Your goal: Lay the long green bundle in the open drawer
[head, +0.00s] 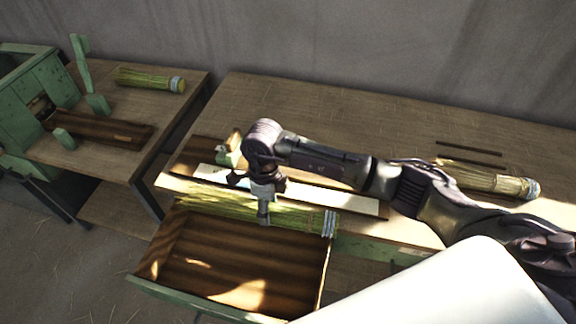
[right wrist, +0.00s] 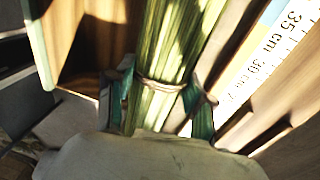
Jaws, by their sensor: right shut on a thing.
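The long green bundle (head: 302,217) is a sheaf of green stalks with a pale banded end at the right. My right gripper (head: 264,212) is shut on it near its middle. It lies level across the back part of the open drawer (head: 205,270); I cannot tell whether it touches the drawer. In the right wrist view my fingers (right wrist: 160,103) are on both sides of the bundle (right wrist: 168,45), at a tie. The drawer is brown wood inside with a green front, and no other object shows in it. My left gripper is not in view.
A white measuring board (head: 345,200) lies along the table's front edge, behind the bundle. Another bundle (head: 485,178) and thin dark sticks (head: 470,148) lie at the right.

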